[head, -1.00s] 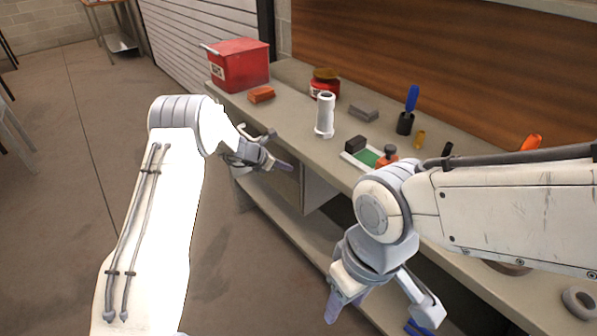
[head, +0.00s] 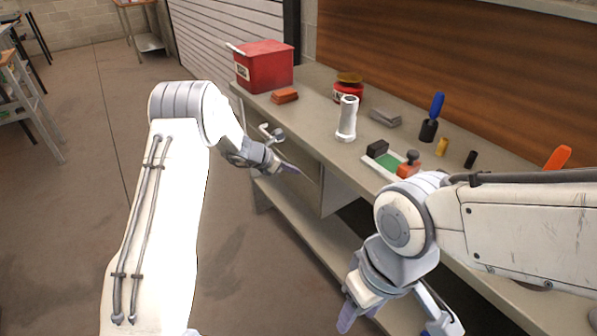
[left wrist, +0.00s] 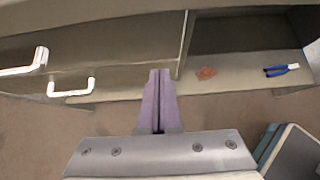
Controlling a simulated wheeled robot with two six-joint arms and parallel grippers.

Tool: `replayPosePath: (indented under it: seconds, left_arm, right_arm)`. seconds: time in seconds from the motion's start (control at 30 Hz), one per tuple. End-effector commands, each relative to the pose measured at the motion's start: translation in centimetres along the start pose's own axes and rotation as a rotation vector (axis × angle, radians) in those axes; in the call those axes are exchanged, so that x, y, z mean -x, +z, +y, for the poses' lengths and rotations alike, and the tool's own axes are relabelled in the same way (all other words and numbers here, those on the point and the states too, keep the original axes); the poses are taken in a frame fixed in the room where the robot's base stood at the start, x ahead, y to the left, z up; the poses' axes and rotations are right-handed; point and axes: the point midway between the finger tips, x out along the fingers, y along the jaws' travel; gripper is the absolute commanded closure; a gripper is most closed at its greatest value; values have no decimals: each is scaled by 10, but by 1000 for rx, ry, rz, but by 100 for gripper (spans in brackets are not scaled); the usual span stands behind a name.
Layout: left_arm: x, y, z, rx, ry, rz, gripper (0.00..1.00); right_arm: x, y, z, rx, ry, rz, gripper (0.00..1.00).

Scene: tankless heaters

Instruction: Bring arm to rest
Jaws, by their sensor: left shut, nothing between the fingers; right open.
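My left gripper (head: 295,170) is shut and empty, held out in front of the bench's near side, below the top's edge. In the left wrist view its two purple fingers (left wrist: 159,75) are pressed together, pointing toward the bench's drawers and open shelf. My right gripper (head: 391,325) is open at the bottom of the head view, with its fingers spread and pointing down in front of the bench. Its fingertips are partly at the lower edge of the picture, and no object shows between them.
The bench top (head: 318,120) holds a red box (head: 265,70), an orange block (head: 285,96), a white cylinder (head: 346,120) and several small tools. White drawer handles (left wrist: 72,87) stick out near my left gripper. Blue-handled pliers (left wrist: 281,70) lie on the shelf. Open floor is at left.

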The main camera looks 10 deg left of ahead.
Motion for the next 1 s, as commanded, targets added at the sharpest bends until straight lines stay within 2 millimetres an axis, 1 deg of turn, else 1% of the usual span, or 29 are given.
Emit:
replayPosePath:
  seconds: [0.03, 0.1, 0.2, 0.3, 0.4, 0.53, 0.57, 0.63, 0.67, 0.77, 0.8, 0.87, 0.9, 0.97, 1.0]
  left_arm:
    - [16, 0, 2, 3, 5, 0, 100]
    - [33, -3, 3, 5, 6, 1, 100]
    - [54, -5, 5, 7, 9, 2, 100]
    - [66, -4, 4, 6, 6, 2, 100]
    - [74, -5, 3, 6, 5, 3, 100]
    - [77, -4, 2, 3, 2, 4, 100]
    - [78, -2, 0, -4, -2, 5, 100]
    - [79, 6, -11, -48, -21, 12, 100]
    - [81, 12, -19, -82, -35, 17, 100]
    - [90, 39, -64, -268, -113, 45, 100]
    - [97, 51, -89, -371, -157, 58, 100]
    - [110, 66, -131, -551, -233, 79, 100]
    - [120, 74, -160, -678, -285, 91, 100]
    - [138, 83, -202, -877, -368, 104, 100]
    - [152, 86, -230, -1015, -425, 109, 100]
  right_arm:
    - [1, 0, 0, 0, 0, 0, 50]
    - [1, 0, 0, 0, 0, 0, 50]
    - [1, 0, 0, 0, 0, 0, 50]
    - [2, 0, 0, 0, 0, 0, 50]
    - [2, 0, 0, 0, 0, 0, 50]
    - [2, 0, 0, 0, 0, 0, 50]
    - [3, 0, 0, 0, 0, 0, 50]
    - [6, 0, 0, 0, 0, 0, 50]
    - [8, 0, 0, 0, 0, 0, 50]
    - [18, -1, -1, 0, 0, 0, 50]
    - [23, -1, -2, 0, 0, 0, 50]
    - [32, -2, -2, 0, 0, 0, 50]
    - [37, -2, -3, 0, 0, 0, 50]
    - [46, -2, -3, 0, 0, 1, 50]
    - [51, -3, -4, 0, 0, 0, 50]
